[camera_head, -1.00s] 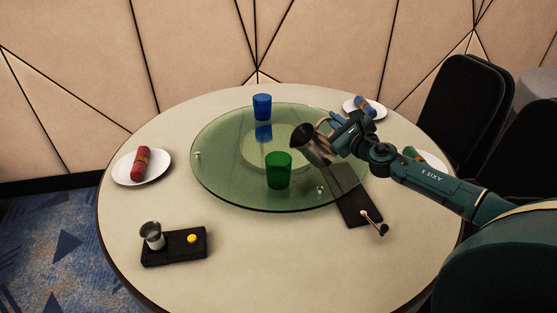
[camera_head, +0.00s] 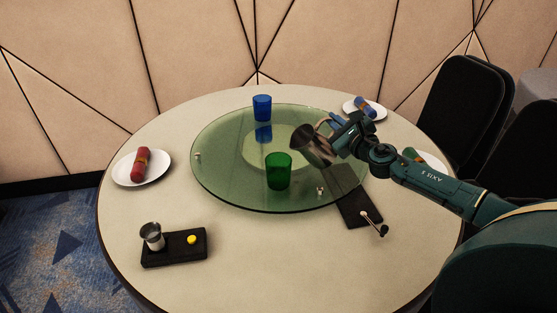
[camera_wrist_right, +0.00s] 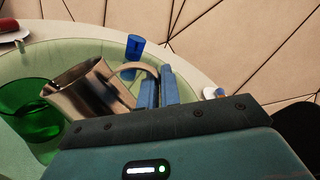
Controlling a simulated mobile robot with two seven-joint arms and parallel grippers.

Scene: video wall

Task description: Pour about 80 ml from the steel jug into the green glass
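The green glass (camera_head: 279,172) stands upright on the glass turntable (camera_head: 222,182); it also shows in the right wrist view (camera_wrist_right: 30,112). My right gripper (camera_head: 336,127) is shut on the handle of the steel jug (camera_head: 312,148) and holds it above the turntable, right of and a little above the green glass. The jug is tilted with its mouth toward the glass. In the right wrist view the jug (camera_wrist_right: 92,95) has its spout near the glass rim, and blue fingers (camera_wrist_right: 158,88) grip its handle. No stream of liquid is visible. My left gripper is not in view.
A blue glass (camera_head: 262,108) stands at the back of the turntable. Plates with rolled napkins (camera_head: 141,165) lie around the table. A black tray (camera_head: 160,253) with a small metal cup and yellow button is front left. A dark pad (camera_head: 357,210) with a metal handle is at right.

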